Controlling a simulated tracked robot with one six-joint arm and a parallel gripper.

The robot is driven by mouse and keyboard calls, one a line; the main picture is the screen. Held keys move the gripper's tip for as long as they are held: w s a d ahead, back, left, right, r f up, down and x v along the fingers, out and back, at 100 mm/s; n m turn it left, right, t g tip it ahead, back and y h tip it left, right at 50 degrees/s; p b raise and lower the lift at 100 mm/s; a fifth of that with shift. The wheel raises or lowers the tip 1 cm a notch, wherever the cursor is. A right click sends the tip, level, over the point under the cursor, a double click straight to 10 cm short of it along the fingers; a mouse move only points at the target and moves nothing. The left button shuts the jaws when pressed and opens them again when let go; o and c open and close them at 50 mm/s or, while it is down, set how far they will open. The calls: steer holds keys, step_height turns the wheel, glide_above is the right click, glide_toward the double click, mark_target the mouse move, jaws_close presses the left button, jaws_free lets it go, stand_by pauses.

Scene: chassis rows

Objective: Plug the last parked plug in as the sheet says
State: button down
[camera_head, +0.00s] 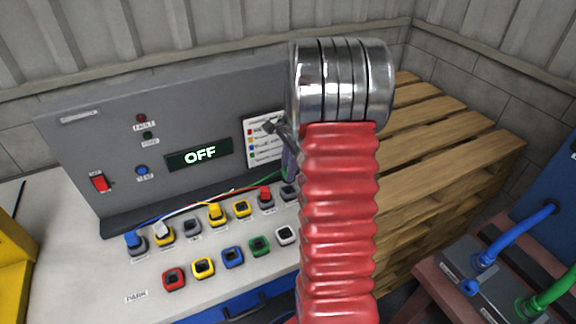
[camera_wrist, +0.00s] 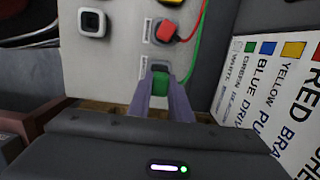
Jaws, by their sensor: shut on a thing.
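My gripper (camera_wrist: 163,90) is shut on a green plug (camera_wrist: 160,83) at the far end of the socket row in the wrist view. The plug is in line with a grey socket (camera_wrist: 155,66); I cannot tell whether it is seated or just above it. A green cable (camera_wrist: 187,70) runs beside it. In the head view my arm hides most of the gripper, and the grey end socket (camera_head: 290,191) shows partly. The sheet (camera_wrist: 270,95) lists red, yellow, blue, green and white lines, partly cut off. It also hangs on the panel in the head view (camera_head: 263,140).
Blue (camera_head: 135,241), white (camera_head: 163,232), yellow (camera_head: 217,211) and red (camera_head: 265,195) plugs stand in the back row. The front row's coloured sockets, such as the green one (camera_head: 260,246), look empty. The panel display (camera_head: 199,154) reads OFF. Wooden pallets (camera_head: 450,140) stand at right.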

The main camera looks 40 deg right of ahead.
steer(key=shift+f, duration=1.2)
steer(key=shift+f, duration=1.3)
stand_by(0.5)
steer(key=c, duration=1.5)
jaws_free()
steer(key=shift+c, duration=0.2)
steer(key=shift+r, duration=0.2)
steer(key=r, duration=0.4)
steer(key=d+r, duration=0.1)
steer(key=r, duration=0.8)
steer(key=shift+s+d+r, duration=0.15)
steer(key=shift+s+d, duration=0.05)
steer(key=shift+d, duration=0.05)
